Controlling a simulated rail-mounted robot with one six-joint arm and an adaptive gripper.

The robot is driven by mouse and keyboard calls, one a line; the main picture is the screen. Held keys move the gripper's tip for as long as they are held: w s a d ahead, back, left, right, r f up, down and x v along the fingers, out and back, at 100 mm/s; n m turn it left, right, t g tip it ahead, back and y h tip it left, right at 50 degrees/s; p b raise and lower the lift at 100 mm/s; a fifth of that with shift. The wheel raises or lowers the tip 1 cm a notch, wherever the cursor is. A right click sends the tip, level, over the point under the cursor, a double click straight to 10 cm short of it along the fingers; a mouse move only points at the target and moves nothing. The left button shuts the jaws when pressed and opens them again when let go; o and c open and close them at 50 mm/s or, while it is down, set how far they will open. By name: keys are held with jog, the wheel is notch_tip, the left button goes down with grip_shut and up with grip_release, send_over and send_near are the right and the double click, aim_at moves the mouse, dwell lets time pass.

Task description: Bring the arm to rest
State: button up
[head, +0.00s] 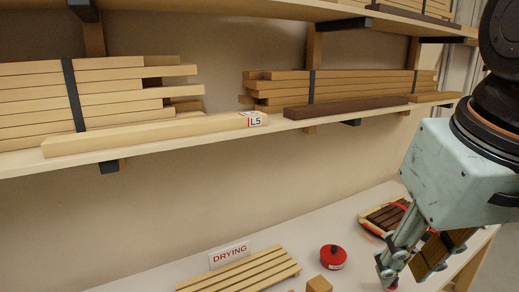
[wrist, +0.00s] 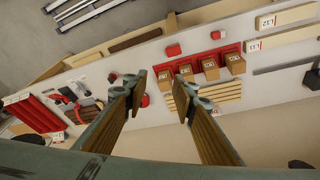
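My gripper (head: 408,270) hangs at the right of the head view, in front of the shelf and above the bench top. In the wrist view my gripper (wrist: 160,88) has its two fingers spread apart with nothing between them. It is open and empty. The fingers reach over the bench from the near side. In the head view one finger partly hides the other, and the arm above runs out of the picture.
Below lie the bench (head: 365,272), a red round object (head: 332,257), pale slats (head: 240,272) by a DRYING sign (head: 229,254), and dark strips (head: 385,216) close behind my gripper. The shelf (head: 190,138) holds stacked boards and a board marked L5 (head: 160,134). Open air surrounds the fingers.

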jog(key=s+f+b, duration=0.1)
jog(key=s+f, duration=0.2)
jog(key=s, duration=0.3)
jog(key=shift+a, duration=0.4)
